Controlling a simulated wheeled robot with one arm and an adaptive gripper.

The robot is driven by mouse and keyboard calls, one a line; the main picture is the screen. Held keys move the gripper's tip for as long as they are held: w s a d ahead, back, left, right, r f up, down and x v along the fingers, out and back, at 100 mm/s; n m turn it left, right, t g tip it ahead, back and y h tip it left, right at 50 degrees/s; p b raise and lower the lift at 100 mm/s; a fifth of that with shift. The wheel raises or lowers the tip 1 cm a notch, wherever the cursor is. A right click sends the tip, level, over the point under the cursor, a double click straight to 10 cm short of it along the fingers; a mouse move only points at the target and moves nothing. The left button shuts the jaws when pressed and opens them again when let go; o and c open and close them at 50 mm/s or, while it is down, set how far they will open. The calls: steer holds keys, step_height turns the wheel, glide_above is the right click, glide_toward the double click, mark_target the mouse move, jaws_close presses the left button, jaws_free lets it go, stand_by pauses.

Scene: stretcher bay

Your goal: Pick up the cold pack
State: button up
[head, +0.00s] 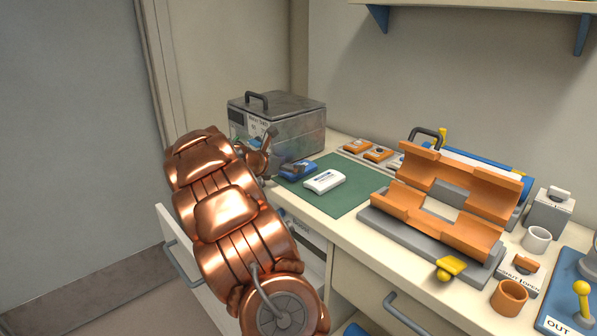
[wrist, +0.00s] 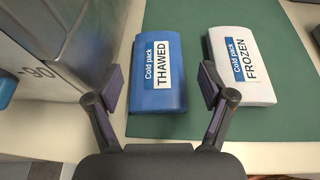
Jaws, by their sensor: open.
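Two cold packs lie flat on a green mat (head: 336,199). The blue one, labelled "Cold pack THAWED" (wrist: 158,95), shows between my fingers in the wrist view; in the head view this blue pack (head: 300,172) is partly hidden by my gripper. The white one, labelled "Cold pack FROZEN" (wrist: 243,88), lies to its right, outside my right finger; the white pack (head: 325,181) is in plain sight in the head view. My gripper (wrist: 162,86) is open and empty, pointing at the blue pack. I cannot tell its exact height above the mat.
A metal box marked -90 (head: 290,128) stands close left of the blue pack. An orange cradle on a grey base (head: 440,205) stands right of the mat. Small orange-topped items (head: 367,150) line the back. A drawer (head: 180,250) is open below.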

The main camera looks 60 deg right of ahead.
steer(key=shift+x, duration=3.2)
steer(key=shift+w, duration=0.15)
steer(key=shift+c, duration=0.4)
steer(key=c, duration=1)
steer(key=shift+c, duration=0.3)
